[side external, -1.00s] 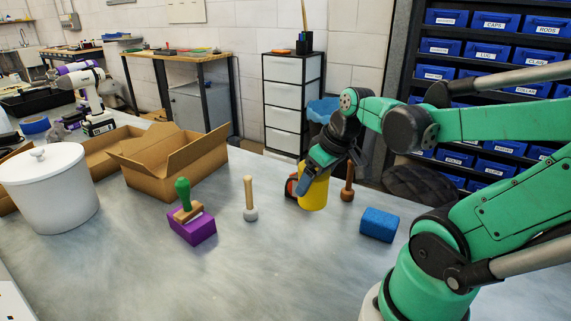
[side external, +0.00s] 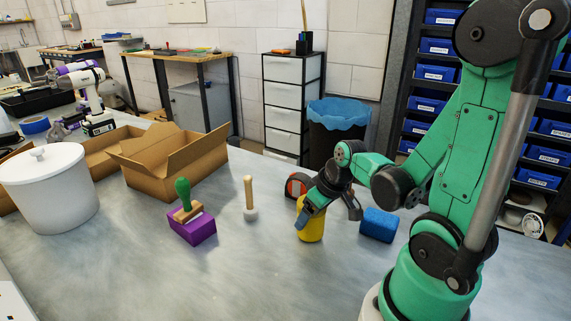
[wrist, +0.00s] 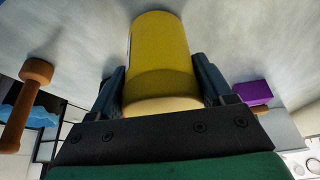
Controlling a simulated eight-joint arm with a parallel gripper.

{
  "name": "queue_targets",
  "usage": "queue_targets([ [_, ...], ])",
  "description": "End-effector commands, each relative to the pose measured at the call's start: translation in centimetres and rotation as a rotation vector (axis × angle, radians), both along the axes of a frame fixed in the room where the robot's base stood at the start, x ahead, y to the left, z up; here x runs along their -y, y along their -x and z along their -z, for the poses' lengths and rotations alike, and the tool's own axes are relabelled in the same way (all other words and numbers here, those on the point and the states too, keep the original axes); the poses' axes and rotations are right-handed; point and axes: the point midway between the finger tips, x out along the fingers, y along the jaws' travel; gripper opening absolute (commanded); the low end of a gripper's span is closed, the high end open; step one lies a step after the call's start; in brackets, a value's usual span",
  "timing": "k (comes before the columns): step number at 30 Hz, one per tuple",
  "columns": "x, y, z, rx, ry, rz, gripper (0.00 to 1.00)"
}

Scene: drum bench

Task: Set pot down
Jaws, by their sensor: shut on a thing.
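A yellow cylindrical pot (side external: 313,231) is gripped by my gripper (side external: 308,212) at the middle of the bench. In the wrist view the yellow pot (wrist: 160,50) sits between the two dark fingers of my gripper (wrist: 162,80), which press on its sides. The pot looks roughly upright. Its base is at or close to the bench top; I cannot tell whether it touches. My gripper covers part of the pot in the side view.
A blue block (side external: 378,225) lies just right of the pot. An orange-and-black object (side external: 298,184) is behind it. A pale-handled mallet (side external: 250,200), purple block (side external: 194,229), cardboard box (side external: 170,165) and white lidded container (side external: 48,190) stand left. The front bench is clear.

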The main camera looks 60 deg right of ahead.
Motion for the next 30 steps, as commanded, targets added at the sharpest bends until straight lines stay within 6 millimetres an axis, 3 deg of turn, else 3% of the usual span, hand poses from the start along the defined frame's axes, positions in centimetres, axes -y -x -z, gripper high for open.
queue_targets([
  [8, 0.0, 0.0, 0.2, 0.000, 0.000, 0.000, 0.16],
  [9, 0.0, 0.0, 0.2, 0.000, 0.000, 0.000, 0.79],
  [12, 0.0, 0.0, 0.2, 0.000, 0.000, 0.000, 1.00],
  [22, 0.0, 0.1, 0.0, 0.000, 0.000, 0.000, 1.00],
  [30, -0.1, 0.7, -1.5, 0.000, -0.001, 0.002, 1.00],
])
